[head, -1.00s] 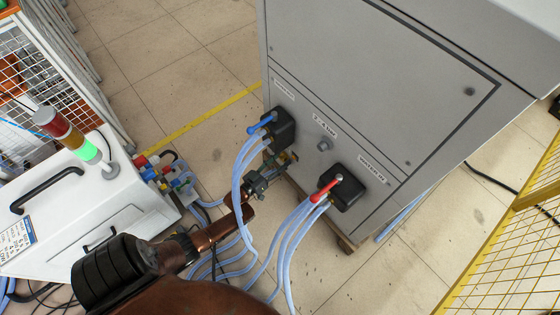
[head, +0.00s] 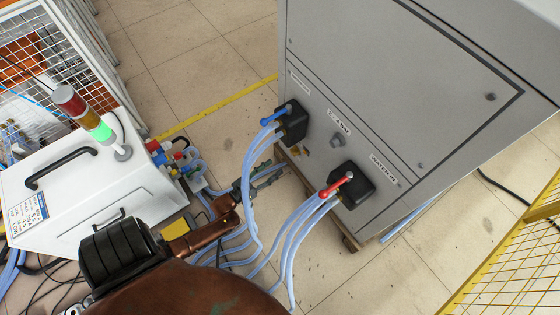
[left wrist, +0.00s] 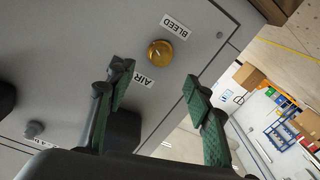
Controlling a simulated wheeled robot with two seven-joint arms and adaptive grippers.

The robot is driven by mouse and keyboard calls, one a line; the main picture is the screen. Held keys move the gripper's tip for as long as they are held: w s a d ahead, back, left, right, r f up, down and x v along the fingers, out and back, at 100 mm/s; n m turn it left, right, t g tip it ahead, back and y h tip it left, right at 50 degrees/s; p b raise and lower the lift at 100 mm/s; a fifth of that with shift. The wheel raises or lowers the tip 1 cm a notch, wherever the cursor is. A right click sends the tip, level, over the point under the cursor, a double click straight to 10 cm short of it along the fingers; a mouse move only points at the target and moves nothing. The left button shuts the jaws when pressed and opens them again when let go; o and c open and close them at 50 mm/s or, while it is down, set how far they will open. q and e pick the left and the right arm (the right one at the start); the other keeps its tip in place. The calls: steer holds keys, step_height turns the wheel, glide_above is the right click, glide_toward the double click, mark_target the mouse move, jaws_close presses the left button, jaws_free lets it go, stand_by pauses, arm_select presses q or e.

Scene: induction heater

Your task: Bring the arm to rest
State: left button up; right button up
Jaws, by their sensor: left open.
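My left gripper (head: 266,172) is open and empty beside the blue hoses, in front of the lower edge of the grey cabinet (head: 400,85). In the left wrist view my gripper's two green-padded fingers (left wrist: 156,92) stand apart with nothing between them. Past them is the cabinet panel with a round brass knob (left wrist: 160,53) between the labels BLEED and AIR. The gripper is apart from the knob. My left arm comes in from the bottom of the head view and hides part of the floor and hoses.
A blue-handled valve (head: 276,115) and a red-handled valve (head: 337,184) stick out from the cabinet, with pale blue hoses (head: 252,175) hanging below. A white unit (head: 100,185) with a signal lamp (head: 91,121) stands left. A yellow mesh fence (head: 520,255) is at right.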

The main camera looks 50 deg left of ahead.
arm_select(q)
steer(key=shift+s, duration=0.6)
